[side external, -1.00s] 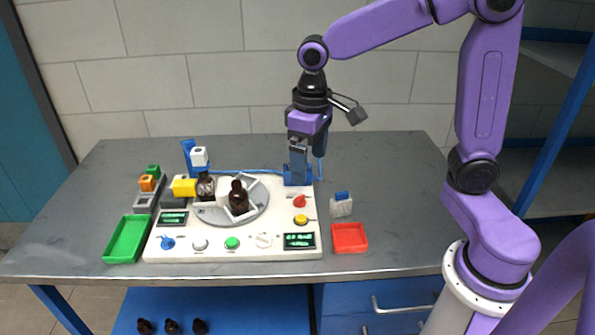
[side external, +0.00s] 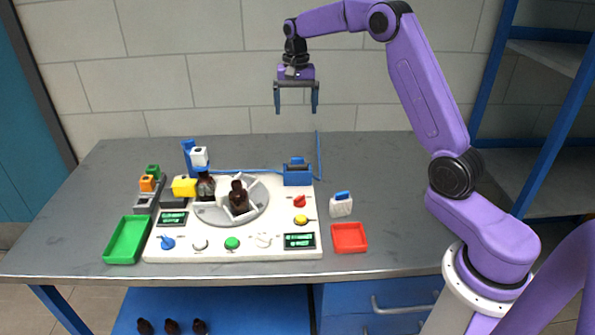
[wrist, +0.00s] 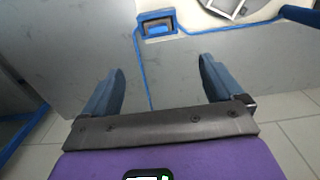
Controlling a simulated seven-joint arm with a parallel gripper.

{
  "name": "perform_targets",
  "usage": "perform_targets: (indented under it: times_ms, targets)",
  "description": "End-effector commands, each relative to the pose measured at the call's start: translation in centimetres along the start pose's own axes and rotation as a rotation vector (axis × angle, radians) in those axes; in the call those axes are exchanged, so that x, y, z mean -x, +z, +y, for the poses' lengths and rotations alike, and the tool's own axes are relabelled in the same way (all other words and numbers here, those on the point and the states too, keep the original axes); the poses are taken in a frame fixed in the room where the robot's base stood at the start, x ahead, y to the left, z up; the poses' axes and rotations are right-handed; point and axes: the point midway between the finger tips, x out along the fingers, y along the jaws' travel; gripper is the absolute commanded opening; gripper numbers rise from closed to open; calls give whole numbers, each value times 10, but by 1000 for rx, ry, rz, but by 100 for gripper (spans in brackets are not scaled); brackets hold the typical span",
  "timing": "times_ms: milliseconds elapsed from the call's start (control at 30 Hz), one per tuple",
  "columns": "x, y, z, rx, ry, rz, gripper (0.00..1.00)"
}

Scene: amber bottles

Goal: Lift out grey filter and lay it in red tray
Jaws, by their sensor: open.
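My gripper (side external: 296,109) is open and empty, raised well above the back right of the white console. In the wrist view its two blue fingers stand wide apart (wrist: 162,70) with nothing between them. Below it the blue holder (side external: 297,177) stands at the console's back right corner, and it also shows in the wrist view (wrist: 157,30). A small blue handle with dark grey beneath sits in the holder; I cannot tell clearly how much of it is the grey filter. The red tray (side external: 349,240) lies empty right of the console's front corner.
A white block with a blue top (side external: 341,206) stands behind the red tray. The console carries a turntable (side external: 211,214) with brown bottles, knobs and displays. A green tray (side external: 127,241) lies at left. The table's back right is clear.

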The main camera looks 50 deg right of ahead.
Motion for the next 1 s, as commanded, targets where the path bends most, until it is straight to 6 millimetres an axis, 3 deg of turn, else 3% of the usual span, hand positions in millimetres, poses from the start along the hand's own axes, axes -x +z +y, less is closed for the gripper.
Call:
perform_targets:
  times_ms: [600,1000]
  targets:
    - [-105,1,1,0,3,-4,94]
    - [-138,5,3,1,4,-4,94]
